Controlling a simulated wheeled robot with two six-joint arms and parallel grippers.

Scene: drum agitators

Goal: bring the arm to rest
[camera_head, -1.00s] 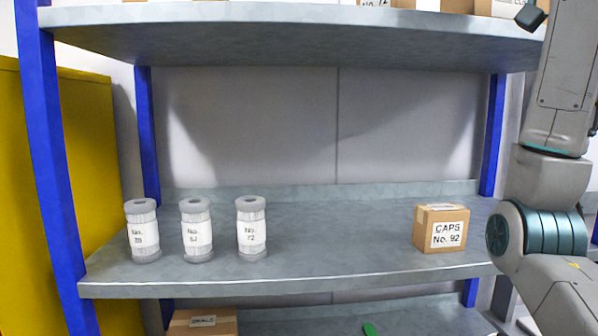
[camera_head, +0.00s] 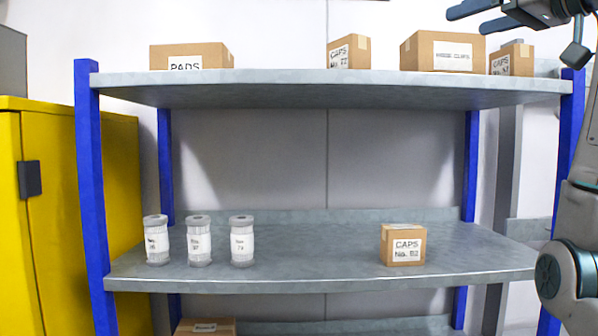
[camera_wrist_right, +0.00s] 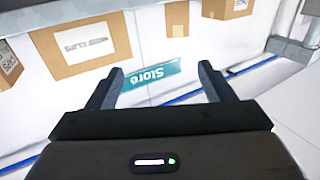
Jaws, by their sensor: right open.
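My right gripper (camera_head: 482,18) shows at the top right of the head view, its dark fingers pointing left above the top shelf's boxes. In the right wrist view its two fingers (camera_wrist_right: 160,90) are spread apart with nothing between them. A teal "Store" sign (camera_wrist_right: 152,78) shows beyond the fingers. My right arm runs up along the right edge of the head view, in front of the rack's right post. My left gripper is not in view.
A blue-posted rack has a top shelf (camera_head: 330,92) with several boxes, including a PADS box (camera_head: 190,57). The middle shelf (camera_head: 320,262) holds three clear canisters (camera_head: 199,242) and a CAPS box (camera_head: 403,247). A yellow cabinet (camera_head: 85,200) stands left.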

